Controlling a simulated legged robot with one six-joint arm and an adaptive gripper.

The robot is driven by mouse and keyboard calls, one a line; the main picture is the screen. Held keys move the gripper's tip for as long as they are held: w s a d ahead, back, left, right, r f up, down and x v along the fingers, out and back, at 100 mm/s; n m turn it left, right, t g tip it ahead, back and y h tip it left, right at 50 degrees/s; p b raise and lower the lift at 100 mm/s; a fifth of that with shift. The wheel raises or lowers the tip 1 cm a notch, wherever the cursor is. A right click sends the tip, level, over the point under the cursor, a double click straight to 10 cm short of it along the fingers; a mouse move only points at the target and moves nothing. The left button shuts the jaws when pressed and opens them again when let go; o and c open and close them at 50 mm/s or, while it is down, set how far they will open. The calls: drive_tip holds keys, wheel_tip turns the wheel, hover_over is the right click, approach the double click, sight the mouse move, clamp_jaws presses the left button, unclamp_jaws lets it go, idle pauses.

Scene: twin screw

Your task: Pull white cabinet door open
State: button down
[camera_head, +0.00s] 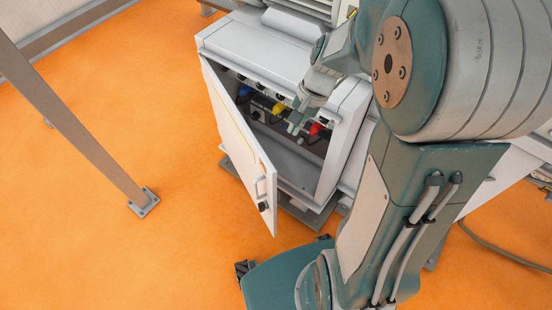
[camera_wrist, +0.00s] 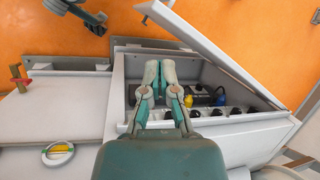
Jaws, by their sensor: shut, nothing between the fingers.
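The white cabinet (camera_head: 255,45) stands with its door (camera_head: 238,140) swung well open on its left side. The door has a small pale handle (camera_head: 261,187) and a black latch near its free edge. In the wrist view the open door (camera_wrist: 215,48) slants across the upper right. My gripper (camera_head: 298,124) is at the cabinet opening, near the right side of the frame and apart from the door. In the wrist view my gripper (camera_wrist: 159,72) has its fingertips close together, with nothing held.
Inside the cabinet are blue, yellow (camera_head: 279,108) and red (camera_head: 315,129) connectors. A metal post (camera_head: 80,120) with a bolted foot stands on the left. The orange floor (camera_head: 130,250) in front of the door is clear.

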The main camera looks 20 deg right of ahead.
drive_tip(key=w+d+f+m+y, duration=0.1)
drive_tip(key=f+m+y, duration=0.15)
drive_tip(key=f, duration=0.35)
drive_tip(key=w+d+f+m+g+y, duration=0.1)
drive_tip(key=d+f+m, duration=0.15)
drive_tip(key=f, duration=0.35)
drive_tip(key=w+f+m+y, duration=0.1)
drive_tip(key=f+m, duration=0.2)
drive_tip(key=f, duration=0.4)
drive_tip(key=x, duration=0.9)
drive_tip(key=shift+a, duration=0.3)
drive_tip(key=shift+a, duration=0.15)
